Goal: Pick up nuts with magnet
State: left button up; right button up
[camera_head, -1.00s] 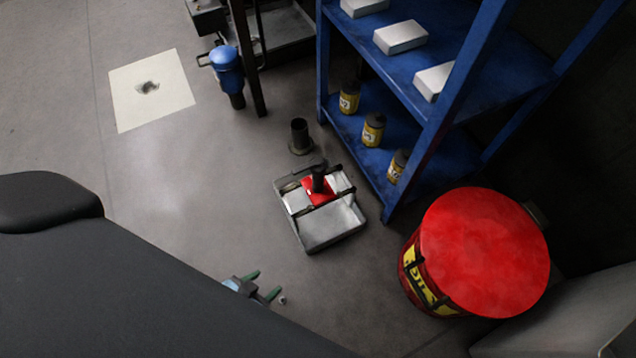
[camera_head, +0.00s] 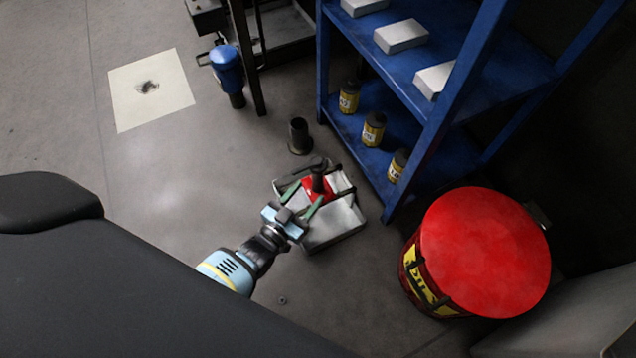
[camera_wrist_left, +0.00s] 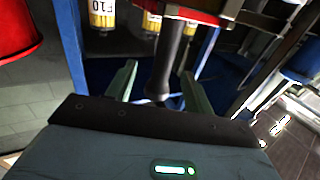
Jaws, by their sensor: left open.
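The magnet tool has a red plate (camera_head: 317,184) and a dark upright handle (camera_head: 318,166), and it stands in a grey metal tray (camera_head: 330,236) on the floor. My left gripper (camera_head: 305,195) reaches over the tray's near left side with its green fingers spread toward the handle. In the left wrist view the dark handle (camera_wrist_left: 167,62) shows between the two open fingers (camera_wrist_left: 158,85), and I see no grip on it. A small piece (camera_head: 282,300), possibly a nut, lies on the floor. My right gripper is out of view.
A blue shelf (camera_head: 388,190) with yellow-labelled bottles and boxes stands just right of the tray. A red bin (camera_head: 485,250) is at the lower right. A dark cylinder (camera_head: 300,136) stands behind the tray. The floor to the left is open around a stained pale sheet (camera_head: 150,105).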

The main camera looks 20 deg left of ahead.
aim_at(314, 182)
pick_arm(q)
jog(key=shift+w+d+b, duration=0.1)
jog(key=shift+w+b, duration=0.25)
jog(key=shift+w, duration=0.7)
jog(key=w+b, duration=0.2)
jog(key=w, duration=0.1)
jog(key=shift+w+f, duration=0.1)
jog(key=shift+w, duration=0.15)
jog(key=shift+w+d, duration=0.15)
jog(key=shift+w, duration=0.4)
jog(key=shift+c, duration=0.2)
grip_shut()
